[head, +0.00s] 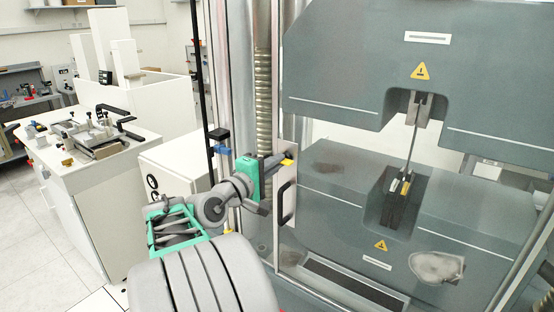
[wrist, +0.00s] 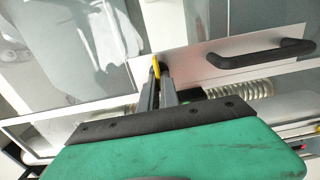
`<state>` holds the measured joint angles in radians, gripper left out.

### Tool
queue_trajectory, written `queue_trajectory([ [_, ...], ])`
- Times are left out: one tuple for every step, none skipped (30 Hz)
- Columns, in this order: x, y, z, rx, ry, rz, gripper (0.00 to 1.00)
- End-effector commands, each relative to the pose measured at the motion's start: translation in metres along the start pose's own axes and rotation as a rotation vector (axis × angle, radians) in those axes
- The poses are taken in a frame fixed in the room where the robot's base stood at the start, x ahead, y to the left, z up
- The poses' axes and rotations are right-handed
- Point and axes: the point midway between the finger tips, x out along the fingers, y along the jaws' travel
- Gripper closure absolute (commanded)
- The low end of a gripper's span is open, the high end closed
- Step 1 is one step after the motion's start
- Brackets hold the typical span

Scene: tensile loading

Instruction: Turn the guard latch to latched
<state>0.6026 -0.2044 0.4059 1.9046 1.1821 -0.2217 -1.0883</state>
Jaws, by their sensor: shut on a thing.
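The guard latch (head: 288,162) is a small yellow piece by the upper edge of the guard door's metal plate. It also shows in the wrist view (wrist: 156,65) as a yellow strip at the plate's end. My gripper (head: 279,161) reaches it from the left, and in the wrist view its two grey fingers (wrist: 159,76) are shut on the yellow piece. The fingertips hide part of the latch. I cannot tell its exact turn angle.
A black door handle (head: 286,203) sits just below the latch on the metal plate (head: 285,175); it also shows in the wrist view (wrist: 255,50). Behind the clear guard stands the grey testing machine (head: 340,190). A white bench (head: 110,165) with a fixture stands left.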

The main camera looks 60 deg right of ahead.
Motion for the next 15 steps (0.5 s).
queue_trajectory([
  [-0.0003, -0.0031, -0.0006, -0.009, 0.001, -0.005, 1.0],
  [-0.0003, -0.0032, -0.0006, -0.01, 0.002, -0.005, 1.0],
  [-0.0004, -0.0033, -0.0007, -0.011, 0.002, -0.005, 1.0],
  [-0.0004, -0.0034, -0.0007, -0.012, 0.002, -0.005, 1.0],
  [-0.0004, -0.0035, -0.0007, -0.012, 0.002, -0.005, 1.0],
  [-0.0004, -0.0036, -0.0007, -0.012, 0.002, -0.005, 1.0],
  [-0.0004, -0.0036, -0.0007, -0.012, 0.002, -0.005, 1.0],
  [-0.0004, -0.0036, -0.0007, -0.012, 0.002, -0.005, 1.0],
  [-0.0004, -0.0036, -0.0008, -0.012, 0.002, -0.005, 1.0],
  [-0.0004, -0.0037, -0.0008, -0.012, 0.002, -0.005, 1.0],
  [-0.0004, -0.0037, -0.0008, -0.012, 0.002, -0.005, 1.0],
  [-0.0004, -0.0037, -0.0008, -0.012, 0.002, -0.005, 0.94],
  [-0.0004, -0.0037, -0.0008, -0.012, 0.002, -0.005, 0.91],
  [-0.0004, -0.0036, -0.0008, -0.011, 0.002, -0.005, 0.89],
  [-0.0003, -0.0033, -0.0007, -0.011, 0.002, -0.005, 0.85],
])
